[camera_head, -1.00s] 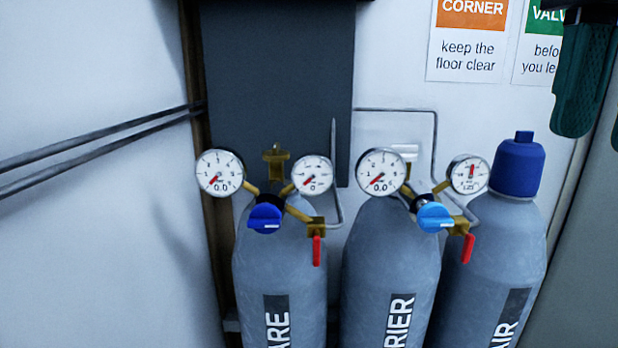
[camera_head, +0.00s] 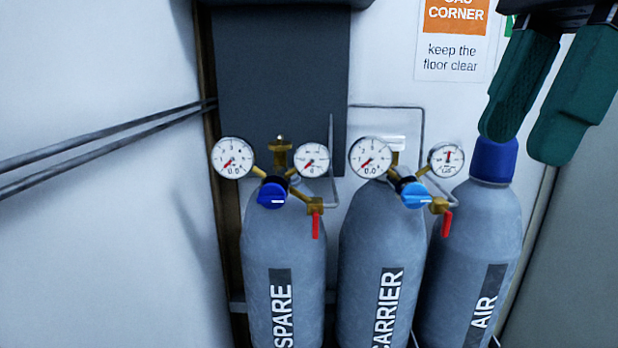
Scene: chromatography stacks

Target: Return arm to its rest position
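My gripper (camera_head: 526,138) is at the top right, with two dark teal fingers pointing down and a clear gap between them. It is open and nothing shows between the fingers. The left fingertip overlaps the blue cap (camera_head: 494,163) of the AIR cylinder (camera_head: 470,235) in the picture; I cannot tell how far apart they are in depth. The rest of my arm is out of view.
The SPARE cylinder (camera_head: 260,245) and CARRIER cylinder (camera_head: 365,230) stand left of AIR, with gauges, blue knobs (camera_head: 272,195) and red levers (camera_head: 445,224). A dark panel (camera_head: 280,80) and a sign (camera_head: 452,45) are behind. Two pipes (camera_head: 110,131) run along the left wall.

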